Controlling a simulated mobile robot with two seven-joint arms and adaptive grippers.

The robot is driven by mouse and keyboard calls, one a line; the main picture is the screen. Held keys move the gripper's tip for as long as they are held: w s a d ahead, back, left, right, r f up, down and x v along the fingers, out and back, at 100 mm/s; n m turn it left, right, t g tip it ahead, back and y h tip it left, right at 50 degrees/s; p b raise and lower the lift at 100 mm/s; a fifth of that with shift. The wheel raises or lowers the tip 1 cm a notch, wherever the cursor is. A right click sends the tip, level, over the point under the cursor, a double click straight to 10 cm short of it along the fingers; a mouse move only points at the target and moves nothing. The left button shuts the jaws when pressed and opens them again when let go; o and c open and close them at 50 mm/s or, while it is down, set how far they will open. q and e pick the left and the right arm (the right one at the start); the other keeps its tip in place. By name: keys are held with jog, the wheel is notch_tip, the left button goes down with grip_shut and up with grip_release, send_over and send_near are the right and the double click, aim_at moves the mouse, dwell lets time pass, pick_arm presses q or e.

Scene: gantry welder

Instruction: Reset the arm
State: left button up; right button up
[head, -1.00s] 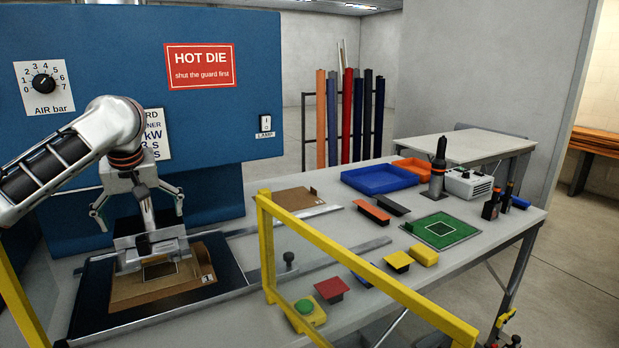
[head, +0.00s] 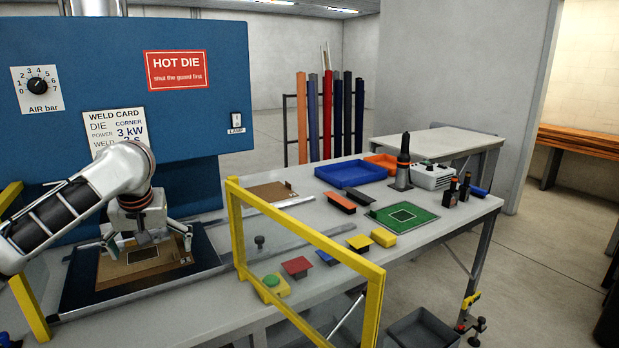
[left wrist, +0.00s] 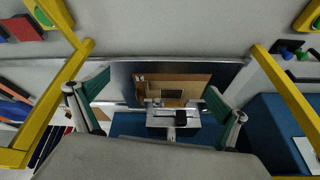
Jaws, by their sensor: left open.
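My left arm (head: 80,205) comes in from the left in the head view. Its gripper (head: 147,243) is open, fingers spread and empty, pointing down in front of the blue welder cabinet (head: 195,105). In that view it overlaps the tan board (head: 125,270) with a dark square, which lies on the dark tray (head: 75,290). Whether it touches the welder's grey block is unclear. In the left wrist view the open fingers (left wrist: 155,102) stand wide apart. The tan board (left wrist: 165,80) shows between them, with nothing gripped. My right gripper is not in view.
A yellow guard frame (head: 235,232) stands upright just right of my gripper. A dark bin (head: 425,328) is below the bench.

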pick_arm(q)
jog(key=s+d+f+m+t+h, duration=0.1)
jog(key=s+d+f+m, duration=0.3)
jog(key=s+d+f, duration=0.5)
jog(key=s+d+f+m+t+h, duration=0.15)
jog(key=d+f+m, duration=0.35)
jog(key=f, duration=0.8)
jog(key=s+a+f+m+y, duration=0.1)
jog(key=s+a+y, duration=0.1)
jog(key=s+a, duration=0.45)
jog(key=s+a+f+y, duration=0.1)
jog(key=s+a+f, duration=0.15)
jog(key=s, duration=0.65)
jog(key=s+a+m+y, duration=0.1)
jog(key=s+a+y, duration=0.1)
jog(key=s+a, duration=0.45)
jog(key=d+f+n+t+h, duration=0.3)
jog(key=d+f+h, duration=0.3)
jog(key=d+f, duration=0.9)
jog(key=shift+s+f+t+h, duration=0.35)
jog(key=shift+f+t, duration=0.1)
jog(key=shift+f, duration=0.5)
jog(key=shift+d, duration=0.1)
